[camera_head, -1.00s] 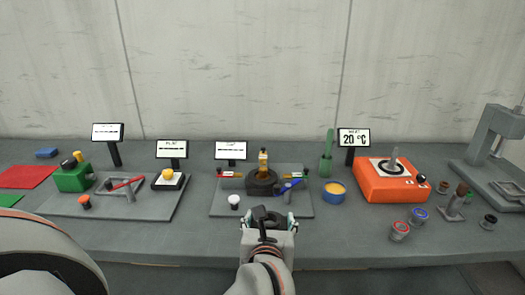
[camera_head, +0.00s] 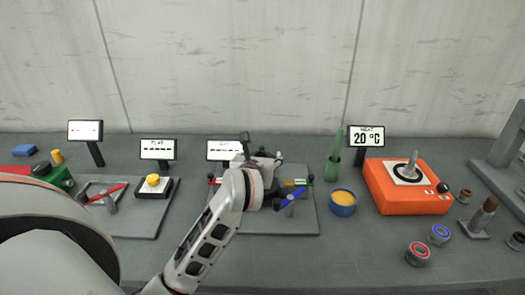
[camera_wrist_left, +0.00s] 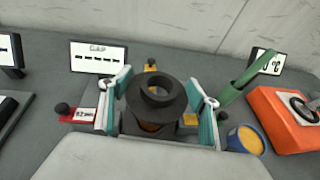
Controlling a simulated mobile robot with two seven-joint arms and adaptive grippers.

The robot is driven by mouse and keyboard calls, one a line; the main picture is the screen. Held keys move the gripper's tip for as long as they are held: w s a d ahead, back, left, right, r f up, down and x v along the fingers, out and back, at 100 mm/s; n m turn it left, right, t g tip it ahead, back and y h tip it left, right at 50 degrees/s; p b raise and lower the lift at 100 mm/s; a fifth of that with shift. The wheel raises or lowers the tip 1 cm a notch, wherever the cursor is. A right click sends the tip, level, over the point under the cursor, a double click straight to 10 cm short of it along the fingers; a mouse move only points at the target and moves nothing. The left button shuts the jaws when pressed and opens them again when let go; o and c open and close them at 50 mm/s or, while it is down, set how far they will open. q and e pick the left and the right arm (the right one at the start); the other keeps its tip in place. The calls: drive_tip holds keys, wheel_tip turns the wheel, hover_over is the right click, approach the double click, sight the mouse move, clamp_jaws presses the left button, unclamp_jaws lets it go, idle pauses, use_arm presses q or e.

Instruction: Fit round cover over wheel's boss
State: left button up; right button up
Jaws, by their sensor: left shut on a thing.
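My left gripper (camera_wrist_left: 159,88) is shut on a dark grey round cover (camera_wrist_left: 157,98), a stepped ring with a hole through its middle, held between the teal finger pads. In the head view the left gripper (camera_head: 262,164) is over the middle plate (camera_head: 300,222), and my arm hides most of what is under it. In the wrist view a dark part with an orange-brown patch (camera_wrist_left: 150,127) shows below the cover; I take it for the wheel and its boss, mostly hidden. I cannot tell whether the cover touches it. My right gripper is not in view.
A red tag (camera_wrist_left: 82,114) and a CAP sign (camera_wrist_left: 98,57) stand left of the cover. A blue-handled part (camera_head: 290,198) lies at the plate's right. A blue cup (camera_head: 342,203), green holder (camera_head: 333,165) and orange heater (camera_head: 408,190) stand further right.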

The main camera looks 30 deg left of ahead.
use_arm(q)
drive_tip(key=shift+s+d, duration=0.1)
drive_tip(key=shift+s, duration=0.1)
drive_tip(key=shift+f+b, duration=0.35)
drive_tip(key=shift+b, duration=0.1)
drive_tip(key=shift+f+b, duration=0.8)
drive_tip(key=shift+f, duration=0.35)
drive_tip(key=shift+f+b, duration=0.7)
drive_tip(key=shift+b, duration=0.1)
drive_tip(key=shift+f+b, duration=1)
drive_tip(key=shift+f, duration=0.25)
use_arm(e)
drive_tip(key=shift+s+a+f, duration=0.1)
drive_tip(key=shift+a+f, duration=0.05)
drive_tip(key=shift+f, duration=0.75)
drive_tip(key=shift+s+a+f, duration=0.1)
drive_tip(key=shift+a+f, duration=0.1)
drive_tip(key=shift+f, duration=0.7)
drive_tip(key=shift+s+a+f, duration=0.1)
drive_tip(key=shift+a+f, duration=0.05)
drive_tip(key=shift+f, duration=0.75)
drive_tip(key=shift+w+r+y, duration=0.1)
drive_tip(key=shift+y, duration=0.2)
use_arm(q)
drive_tip(key=o, duration=1.4)
drive_tip(key=shift+o, duration=0.2)
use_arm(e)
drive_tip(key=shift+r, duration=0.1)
